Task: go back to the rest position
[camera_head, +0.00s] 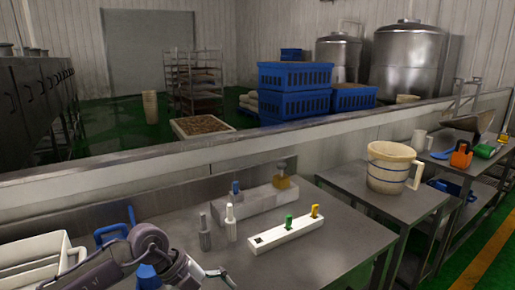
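My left arm enters from the bottom left, and its gripper (218,276) is low over the near edge of the metal table (335,245). Its dark fingers are small and partly cut off by the bottom edge, so I cannot tell whether they are open or shut. I see nothing clearly held in it. My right gripper is not in view.
A white block (284,234) with green- and yellow-topped pieces stands on the table, before a longer white block (255,201). Two slim upright pieces, grey (204,236) and white (230,224), stand nearby. A white bucket (390,168) stands right. The table's right part is clear.

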